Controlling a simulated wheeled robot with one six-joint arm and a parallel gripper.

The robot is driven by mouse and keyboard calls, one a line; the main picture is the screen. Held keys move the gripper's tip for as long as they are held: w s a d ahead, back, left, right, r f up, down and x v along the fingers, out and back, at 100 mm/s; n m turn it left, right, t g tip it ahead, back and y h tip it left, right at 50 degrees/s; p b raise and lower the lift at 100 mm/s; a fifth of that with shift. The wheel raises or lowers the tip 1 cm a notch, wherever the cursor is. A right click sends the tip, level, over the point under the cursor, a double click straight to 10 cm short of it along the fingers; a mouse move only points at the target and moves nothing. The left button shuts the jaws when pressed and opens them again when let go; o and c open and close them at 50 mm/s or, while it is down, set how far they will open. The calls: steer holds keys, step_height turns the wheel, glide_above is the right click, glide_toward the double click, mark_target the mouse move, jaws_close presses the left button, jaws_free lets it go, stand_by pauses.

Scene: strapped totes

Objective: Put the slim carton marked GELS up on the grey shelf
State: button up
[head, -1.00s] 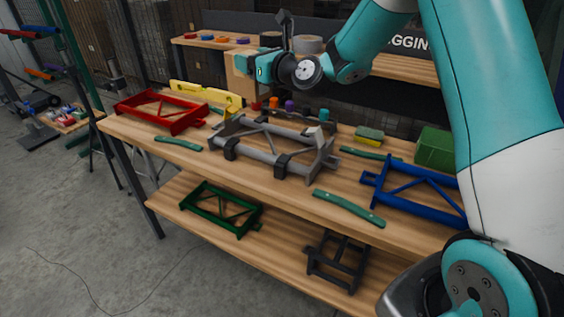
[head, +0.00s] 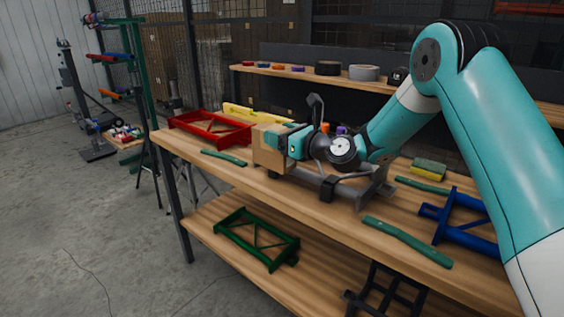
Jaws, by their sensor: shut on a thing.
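My gripper (head: 283,142) is at the left end of my arm, over the middle of the workbench. It is shut on a tan carton (head: 267,158), which shows on the far left of the jaws. No GELS marking can be read on it. The carton and wrist hide part of a grey metal frame (head: 330,187) on the bench. I cannot tell whether the carton touches the frame or bench. No grey shelf is clearly seen.
The wooden bench (head: 290,200) bears a red frame (head: 212,127), a yellow level (head: 250,114), green strips and a blue frame (head: 458,222). A lower shelf holds a green frame (head: 256,238) and a dark frame. A wooden back shelf (head: 300,75) carries tape rolls.

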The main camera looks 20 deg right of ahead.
mark_target(281, 157)
steer(key=shift+f+b, duration=0.5)
steer(key=shift+f, duration=2.55)
steer(key=shift+f, duration=0.1)
steer(key=o, duration=1.2)
steer(key=shift+f, duration=0.1)
